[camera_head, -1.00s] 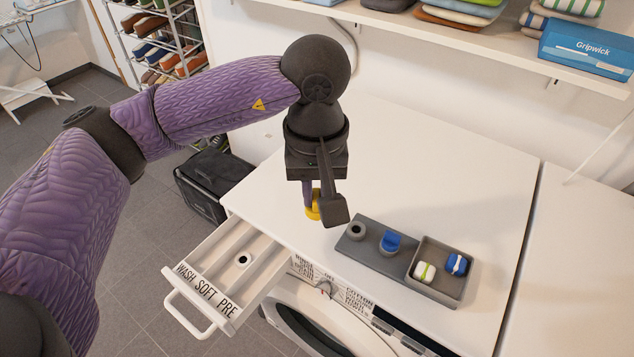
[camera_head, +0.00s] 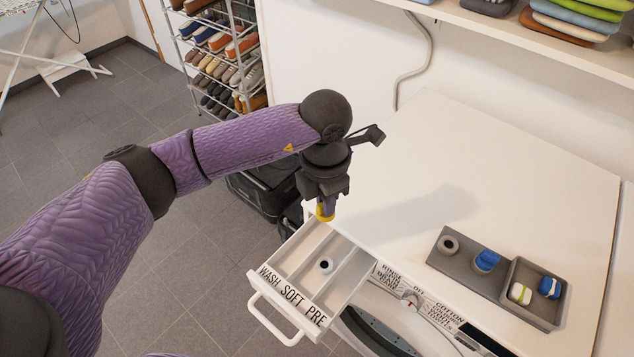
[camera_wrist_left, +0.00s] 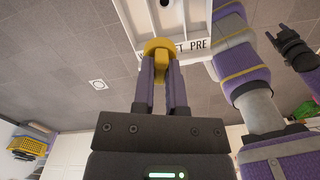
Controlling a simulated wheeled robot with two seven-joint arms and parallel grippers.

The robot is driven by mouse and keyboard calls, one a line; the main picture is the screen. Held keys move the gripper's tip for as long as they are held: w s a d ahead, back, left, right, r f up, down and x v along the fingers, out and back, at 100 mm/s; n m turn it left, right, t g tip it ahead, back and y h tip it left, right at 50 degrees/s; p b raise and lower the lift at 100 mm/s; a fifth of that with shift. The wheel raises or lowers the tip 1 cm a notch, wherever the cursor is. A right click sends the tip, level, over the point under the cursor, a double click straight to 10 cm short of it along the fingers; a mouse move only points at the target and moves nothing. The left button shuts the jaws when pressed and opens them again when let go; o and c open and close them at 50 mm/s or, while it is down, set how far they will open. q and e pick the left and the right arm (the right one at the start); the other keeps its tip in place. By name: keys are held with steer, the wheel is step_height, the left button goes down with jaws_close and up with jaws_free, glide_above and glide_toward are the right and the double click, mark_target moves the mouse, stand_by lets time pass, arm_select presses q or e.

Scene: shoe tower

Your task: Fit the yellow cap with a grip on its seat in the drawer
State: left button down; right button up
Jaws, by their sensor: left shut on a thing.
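The yellow cap (camera_head: 325,213) is held in my left gripper (camera_head: 324,203), above the back end of the open drawer (camera_head: 268,272). In the left wrist view, the cap (camera_wrist_left: 158,45) sits between the two fingertips of the shut gripper (camera_wrist_left: 160,62). The seat (camera_head: 326,265), a white ring with a dark hole, stands in the drawer's middle compartment, nearer the front than the cap. The cap is apart from the seat. My right gripper (camera_wrist_left: 289,44) shows small at the right of the left wrist view; its jaws are unclear.
The drawer handle (camera_head: 270,320) sticks out in front. The worktop's middle is clear.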

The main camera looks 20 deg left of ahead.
arm_select(q)
steer(key=f+n, duration=0.1)
steer(key=n, duration=0.2)
steer(key=f+n, duration=0.1)
steer(key=n, duration=0.3)
steer(key=f+n+p, duration=0.1)
steer(key=f+n, duration=0.1)
steer(key=n, duration=0.1)
steer(key=shift+d+n, duration=0.25)
steer(key=shift+n, duration=0.15)
steer(key=f+n, duration=0.1)
steer(key=n, duration=0.2)
steer(key=f+n, duration=0.2)
steer(key=n, duration=0.2)
steer(key=s+f+n, duration=0.1)
steer(key=n, duration=0.3)
steer(key=shift+s+d+f+p, duration=0.1)
steer(key=shift+f+p, duration=0.3)
step_height(320, 180, down, 6)
steer(key=b, duration=0.3)
steer(key=shift+r+b, duration=0.2)
steer(key=shift+b, duration=0.2)
steer(key=shift+f, duration=0.15)
